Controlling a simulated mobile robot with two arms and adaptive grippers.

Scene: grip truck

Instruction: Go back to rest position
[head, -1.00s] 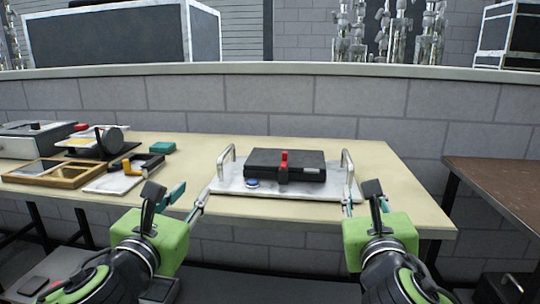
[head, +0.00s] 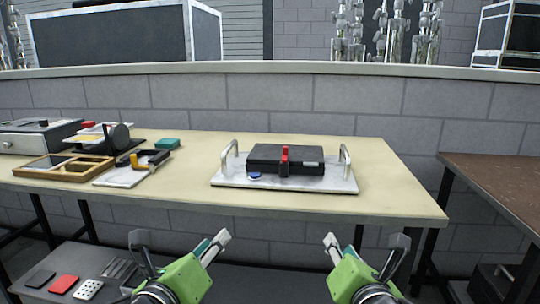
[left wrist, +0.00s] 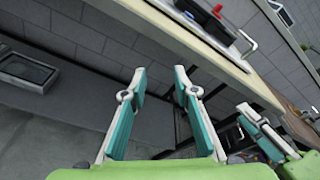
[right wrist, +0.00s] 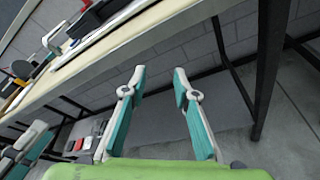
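My left gripper (head: 182,254) is below the table's front edge in the head view. In the left wrist view its two fingers (left wrist: 158,88) stand apart with nothing between them. My right gripper (head: 378,258) is also low in front of the table. Its fingers (right wrist: 158,84) are apart and empty in the right wrist view. A white tray (head: 340,184) with two metal handles sits on the table, clear of both grippers. It carries a black case (head: 262,155) with a red-topped latch (head: 285,155) and a small blue disc (head: 254,175).
The cream table (head: 400,190) holds a wooden tray (head: 48,172), a white board (head: 120,178) with tools, and a green block (head: 167,143) on the left. A lower shelf (head: 75,260) holds small items. A brown table (head: 500,185) stands right. A grey brick wall (head: 300,108) is behind.

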